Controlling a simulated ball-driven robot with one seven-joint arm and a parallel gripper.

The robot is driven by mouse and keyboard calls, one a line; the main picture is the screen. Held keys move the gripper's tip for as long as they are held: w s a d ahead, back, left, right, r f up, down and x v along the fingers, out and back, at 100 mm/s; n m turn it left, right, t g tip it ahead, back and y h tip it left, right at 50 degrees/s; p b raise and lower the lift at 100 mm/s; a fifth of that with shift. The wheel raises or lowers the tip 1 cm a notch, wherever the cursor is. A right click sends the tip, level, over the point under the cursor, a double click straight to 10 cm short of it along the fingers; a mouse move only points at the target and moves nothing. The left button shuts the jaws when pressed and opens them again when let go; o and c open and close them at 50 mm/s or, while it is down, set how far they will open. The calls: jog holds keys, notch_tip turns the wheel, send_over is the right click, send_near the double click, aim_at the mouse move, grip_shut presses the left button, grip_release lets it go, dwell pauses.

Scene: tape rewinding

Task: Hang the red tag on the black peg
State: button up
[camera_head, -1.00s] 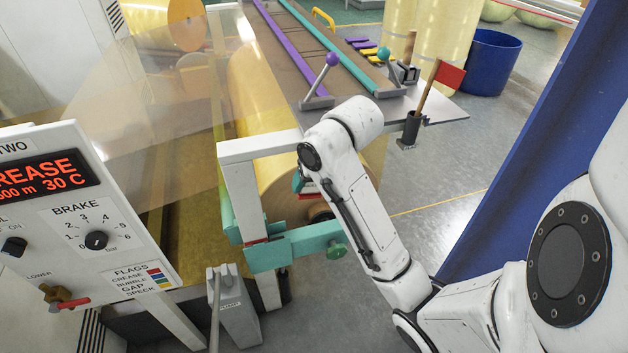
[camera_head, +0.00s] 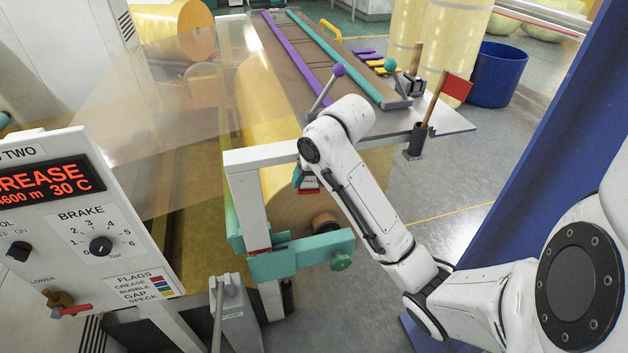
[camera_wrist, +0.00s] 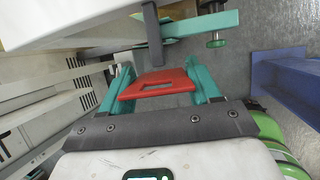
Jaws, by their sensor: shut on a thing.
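The red tag (camera_wrist: 153,84) is a flat plate with a rectangular opening. In the wrist view it lies between the two teal fingers of my gripper (camera_wrist: 160,90), which is shut on it. The black peg (camera_wrist: 152,38) hangs down from a white beam just beyond the tag. Its end appears close to the tag's far edge; I cannot tell whether they touch. In the head view my gripper (camera_head: 307,180) is below the white beam, mostly behind my arm, with a little red showing. The peg cannot be made out there.
The white beam and post (camera_head: 250,197) stand close to my gripper. A teal bracket (camera_head: 300,256) with a green knob (camera_head: 341,262) lies below, beside the yellow roll (camera_head: 290,195). The control panel (camera_head: 85,220) is at left.

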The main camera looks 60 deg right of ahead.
jog(key=shift+w+d+f+b, duration=0.2)
jog(key=shift+w+d+f, duration=0.1)
jog(key=shift+w+d, duration=0.45)
jog(key=shift+w+d+f+b, duration=0.2)
jog(key=shift+w+d+f, duration=0.1)
jog(key=shift+w+d, duration=0.4)
jog(key=shift+d, duration=0.1)
jog(key=shift+s, duration=0.1)
jog(key=o, duration=1.1)
jog(key=shift+r, duration=0.1)
jog(key=p+v, duration=0.3)
jog(key=v, duration=0.6)
jog(key=shift+s+r, duration=0.1)
jog(key=shift+r, duration=0.2)
jog(key=shift+s+r+p, duration=0.25)
jog(key=shift+r+p, duration=0.15)
jog(key=shift+p, duration=0.2)
